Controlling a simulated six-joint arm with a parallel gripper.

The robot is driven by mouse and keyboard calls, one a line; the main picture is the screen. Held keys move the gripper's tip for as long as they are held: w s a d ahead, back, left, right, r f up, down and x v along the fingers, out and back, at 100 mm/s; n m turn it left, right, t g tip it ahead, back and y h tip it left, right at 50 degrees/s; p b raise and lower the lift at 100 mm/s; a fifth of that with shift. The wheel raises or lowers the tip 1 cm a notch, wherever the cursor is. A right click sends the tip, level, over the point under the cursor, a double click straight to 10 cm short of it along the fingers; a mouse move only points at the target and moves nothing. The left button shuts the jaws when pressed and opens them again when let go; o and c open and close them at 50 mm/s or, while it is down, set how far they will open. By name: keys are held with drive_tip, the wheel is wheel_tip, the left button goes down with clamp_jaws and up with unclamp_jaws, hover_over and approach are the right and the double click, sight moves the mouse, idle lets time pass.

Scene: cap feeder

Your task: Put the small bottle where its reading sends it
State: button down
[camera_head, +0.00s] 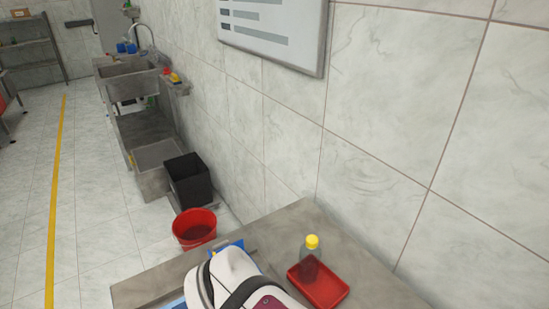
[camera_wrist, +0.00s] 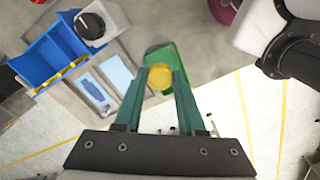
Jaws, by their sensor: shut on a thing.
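In the wrist view my gripper (camera_wrist: 161,82) has two green fingers shut on a small bottle, of which the yellow cap (camera_wrist: 159,76) shows. The bottle's body is mostly hidden below the cap. A green tray (camera_wrist: 179,56) lies beneath the bottle; I cannot tell whether the bottle touches it. In the head view another small bottle (camera_head: 310,266), yellow-capped with dark red contents, stands upright in a red tray (camera_head: 331,292) on the grey table. My gripper is outside the head view.
The grey table (camera_head: 290,222) meets a tiled wall. A blue bin (camera_wrist: 50,55) with a yellow edge and a panel with pale blue windows (camera_wrist: 117,72) are left of the green tray. A red bucket (camera_head: 195,229) and black bin (camera_head: 188,180) stand beyond the table.

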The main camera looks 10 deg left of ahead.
drive_tip(key=s+a+f, duration=0.3)
drive_tip(key=a+f, duration=0.2)
drive_tip(key=f, duration=0.2)
drive_tip(key=shift+f, duration=0.3)
drive_tip(key=shift+w+a+f, duration=0.1)
drive_tip(key=shift+f, duration=0.05)
drive_tip(key=c, duration=0.5)
unclamp_jaws()
